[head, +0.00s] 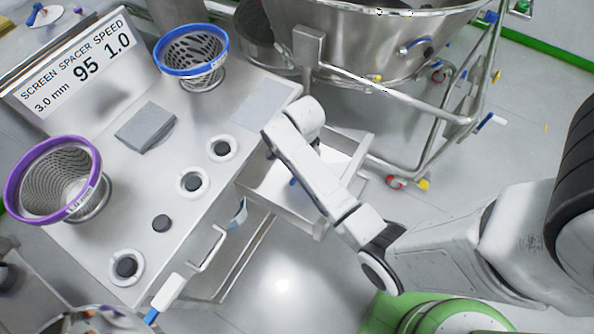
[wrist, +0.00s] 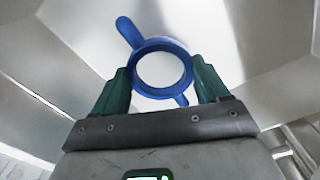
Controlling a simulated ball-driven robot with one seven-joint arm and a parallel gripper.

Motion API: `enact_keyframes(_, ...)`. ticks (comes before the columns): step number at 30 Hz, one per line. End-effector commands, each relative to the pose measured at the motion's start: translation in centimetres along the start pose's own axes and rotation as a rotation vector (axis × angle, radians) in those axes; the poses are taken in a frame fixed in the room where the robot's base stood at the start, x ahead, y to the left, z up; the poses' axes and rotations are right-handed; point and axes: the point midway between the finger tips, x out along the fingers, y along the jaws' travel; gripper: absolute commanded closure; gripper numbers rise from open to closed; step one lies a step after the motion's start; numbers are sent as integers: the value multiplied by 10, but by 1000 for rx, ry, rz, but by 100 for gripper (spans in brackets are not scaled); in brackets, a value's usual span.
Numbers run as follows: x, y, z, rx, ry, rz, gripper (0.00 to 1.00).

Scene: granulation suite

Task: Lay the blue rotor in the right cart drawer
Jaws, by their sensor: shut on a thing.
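The blue rotor (wrist: 183,70), a ring with arms sticking out, sits between the green fingers of my gripper (wrist: 164,88) in the wrist view. My gripper is shut on it. Behind it are a pale floor and the walls of the open right cart drawer (wrist: 75,28). In the head view this drawer (head: 320,229) stands pulled out at the cart's right end. A small blue piece of the rotor (head: 293,182) shows inside the drawer's outline. My arm hides my gripper and most of the rotor there. I cannot tell whether the rotor touches the drawer floor.
The cart top (head: 90,160) carries a blue-rimmed screen (head: 192,48), a purple-rimmed screen (head: 52,180), a grey block (head: 146,127), several dark round pieces and a sign (head: 75,65). A steel vessel on a wheeled frame (head: 420,105) stands close behind the drawer.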

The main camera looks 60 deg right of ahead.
Motion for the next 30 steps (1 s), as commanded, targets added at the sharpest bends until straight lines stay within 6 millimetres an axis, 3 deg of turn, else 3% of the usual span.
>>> enact_keyframes(12, 47, 0, 0, -1, 0, 0, 68)
enact_keyframes(26, 55, -1, 0, -1, 0, -2, 68)
enact_keyframes(27, 55, 0, 0, -1, 0, -1, 25)
enact_keyframes(30, 55, 0, 0, -1, 0, -1, 15)
